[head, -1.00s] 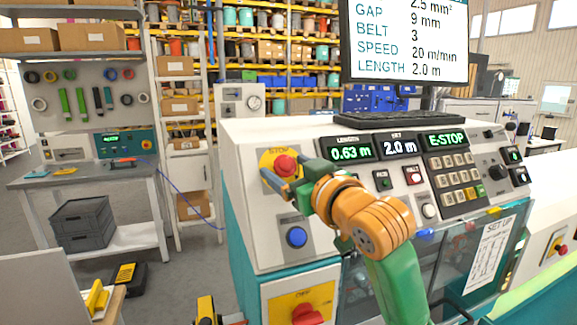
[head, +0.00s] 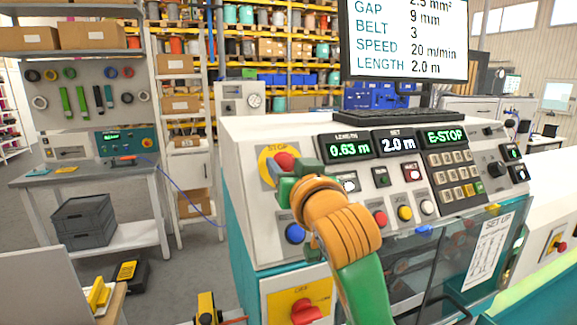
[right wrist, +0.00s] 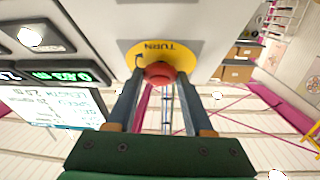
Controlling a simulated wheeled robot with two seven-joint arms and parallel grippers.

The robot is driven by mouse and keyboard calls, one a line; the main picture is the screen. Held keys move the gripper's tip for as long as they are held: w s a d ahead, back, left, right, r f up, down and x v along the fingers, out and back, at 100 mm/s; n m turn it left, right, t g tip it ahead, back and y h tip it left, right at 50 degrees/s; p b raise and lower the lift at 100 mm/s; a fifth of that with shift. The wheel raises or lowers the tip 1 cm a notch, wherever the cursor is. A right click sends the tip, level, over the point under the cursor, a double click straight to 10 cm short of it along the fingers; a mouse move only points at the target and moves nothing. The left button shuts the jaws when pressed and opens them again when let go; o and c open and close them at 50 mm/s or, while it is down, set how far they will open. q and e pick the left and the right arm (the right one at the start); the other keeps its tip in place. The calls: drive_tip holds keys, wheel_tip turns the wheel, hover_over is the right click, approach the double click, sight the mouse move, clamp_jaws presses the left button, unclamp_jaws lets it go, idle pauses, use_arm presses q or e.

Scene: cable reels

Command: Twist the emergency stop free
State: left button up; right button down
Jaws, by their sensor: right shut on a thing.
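The emergency stop (head: 284,161) is a red mushroom button on a round yellow plate (head: 265,162) at the upper left of the white console. My right gripper (head: 281,174) reaches it from the front and partly covers it. In the right wrist view, the red button (right wrist: 160,73) sits between the tips of the two dark fingers (right wrist: 161,80), which are shut on it. The plate behind it reads TURN, upside down there. A green display (head: 446,138) on the console reads E-STOP. My left gripper is not in view.
A blue button (head: 295,233) sits just below my right gripper, and a red rotary switch (head: 305,311) lies lower down. Other buttons and a keypad (head: 455,172) fill the panel to the right. A monitor (head: 404,40) stands behind the console.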

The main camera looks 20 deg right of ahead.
drive_tip(key=m+h, duration=0.2)
drive_tip(key=m, duration=0.1)
drive_tip(key=shift+a+r, duration=0.1)
drive_tip(key=shift+a, duration=0.05)
drive_tip(key=shift+s+r+m+g+h, duration=0.1)
drive_tip(key=shift+s+m+g+h, duration=0.2)
drive_tip(key=shift+m, duration=0.5)
drive_tip(key=shift+w+m+h, duration=0.2)
drive_tip(key=shift+m+h, duration=0.2)
drive_tip(key=shift+m, duration=0.1)
drive_tip(key=shift+g, duration=0.3)
drive_tip(key=shift+c, duration=2.3)
unclamp_jaws()
drive_tip(key=shift+o, duration=0.9)
drive_tip(key=shift+w, duration=0.1)
drive_tip(key=shift+w+f, duration=0.15)
drive_tip(key=shift+f, duration=0.05)
